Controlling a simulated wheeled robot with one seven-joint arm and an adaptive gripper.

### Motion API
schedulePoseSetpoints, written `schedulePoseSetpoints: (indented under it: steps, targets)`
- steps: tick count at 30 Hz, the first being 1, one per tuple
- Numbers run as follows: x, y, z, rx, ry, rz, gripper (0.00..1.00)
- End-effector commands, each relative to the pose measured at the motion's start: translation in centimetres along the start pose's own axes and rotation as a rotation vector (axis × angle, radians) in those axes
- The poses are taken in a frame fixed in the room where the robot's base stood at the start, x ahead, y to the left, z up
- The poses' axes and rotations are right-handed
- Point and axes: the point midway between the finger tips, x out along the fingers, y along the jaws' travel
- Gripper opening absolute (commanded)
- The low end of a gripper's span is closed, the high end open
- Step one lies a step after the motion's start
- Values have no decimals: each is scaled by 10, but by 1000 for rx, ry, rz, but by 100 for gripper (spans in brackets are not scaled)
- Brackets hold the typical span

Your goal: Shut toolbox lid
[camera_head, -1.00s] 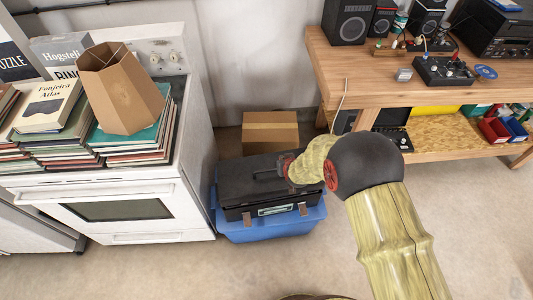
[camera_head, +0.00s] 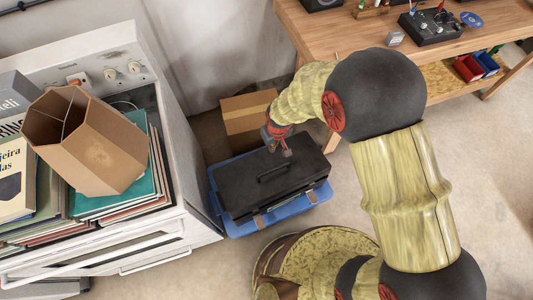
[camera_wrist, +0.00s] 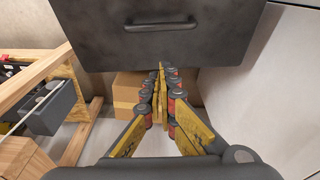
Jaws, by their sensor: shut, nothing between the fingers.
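The black toolbox (camera_head: 245,190) stands on a blue bin (camera_head: 314,196) between the stove and the workbench. Its lid looks down, with a dark handle on top and latches on the front side. In the wrist view the lid (camera_wrist: 210,35) fills the top of the picture, with its handle (camera_wrist: 160,22) in view. My gripper (camera_head: 286,150) is over the far edge of the toolbox. Its fingers (camera_wrist: 160,70) are together and empty, at the lid's edge in the wrist view. I cannot tell whether they touch it.
A cardboard box (camera_head: 246,112) stands behind the toolbox. The wooden workbench (camera_head: 365,30) is at the upper right. Open floor lies at the right.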

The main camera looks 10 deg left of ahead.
Motion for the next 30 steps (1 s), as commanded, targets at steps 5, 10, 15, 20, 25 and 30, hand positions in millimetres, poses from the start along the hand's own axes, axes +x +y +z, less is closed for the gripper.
schedulePoseSetpoints:
  steps: [5, 10, 15, 20, 25, 30]
  targets:
    - [5, -1, 7, -6, -26, -3, 0]
    - [29, -1, 8, -7, -27, -3, 0]
    - [63, -1, 9, -7, -26, -3, 0]
    - [94, -1, 9, -7, -25, -3, 0]
    - [118, -1, 18, -6, -25, -3, 0]
    - [131, -1, 26, -6, -23, -3, 0]
